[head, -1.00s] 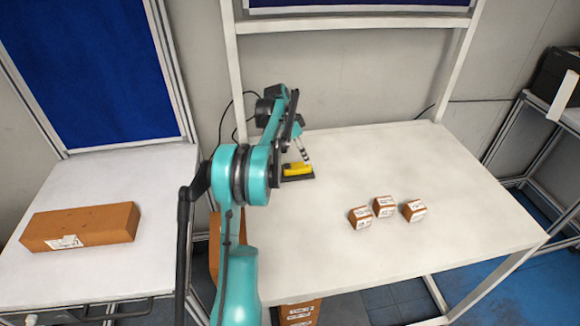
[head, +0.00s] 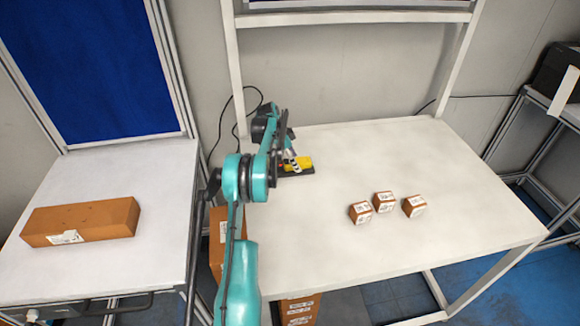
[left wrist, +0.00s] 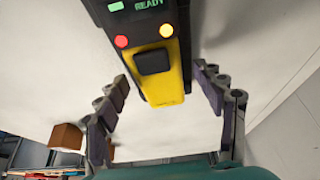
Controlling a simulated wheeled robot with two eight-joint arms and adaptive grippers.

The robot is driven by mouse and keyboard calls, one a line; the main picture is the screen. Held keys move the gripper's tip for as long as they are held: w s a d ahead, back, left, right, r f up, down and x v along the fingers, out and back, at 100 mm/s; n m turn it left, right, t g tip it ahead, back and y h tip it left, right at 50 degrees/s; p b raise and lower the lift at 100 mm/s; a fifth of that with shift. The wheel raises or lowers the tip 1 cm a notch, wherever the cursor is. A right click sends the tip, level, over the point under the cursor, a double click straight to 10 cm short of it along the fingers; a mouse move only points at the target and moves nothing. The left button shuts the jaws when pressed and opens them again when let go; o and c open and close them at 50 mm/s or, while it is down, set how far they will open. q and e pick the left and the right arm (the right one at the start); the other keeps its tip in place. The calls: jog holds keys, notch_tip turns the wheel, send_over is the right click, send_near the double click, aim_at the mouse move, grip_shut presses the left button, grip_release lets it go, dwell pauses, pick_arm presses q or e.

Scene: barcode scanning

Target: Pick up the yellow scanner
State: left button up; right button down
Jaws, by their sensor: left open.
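The yellow scanner (head: 303,162) lies on a dark base on the white table, near its back left. In the left wrist view the scanner (left wrist: 167,83) is yellow and black, with a display reading READY, a red and a yellow button, and a black button. My left gripper (left wrist: 162,83) is open. Its dark fingers stand on either side of the scanner's yellow end, with visible gaps. In the head view the left gripper (head: 291,164) is at the scanner and partly covers it. My right gripper is not in view.
Small brown labelled boxes (head: 384,204) stand in a group right of the scanner, and the table (head: 440,165) around them is clear. A long brown box (head: 82,222) lies on the left table. A white frame (head: 235,80) rises behind the table.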

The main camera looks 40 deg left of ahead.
pick_arm(q)
jog(key=shift+f, duration=0.15)
jog(key=shift+c, duration=0.9)
jog(key=c, duration=1.3)
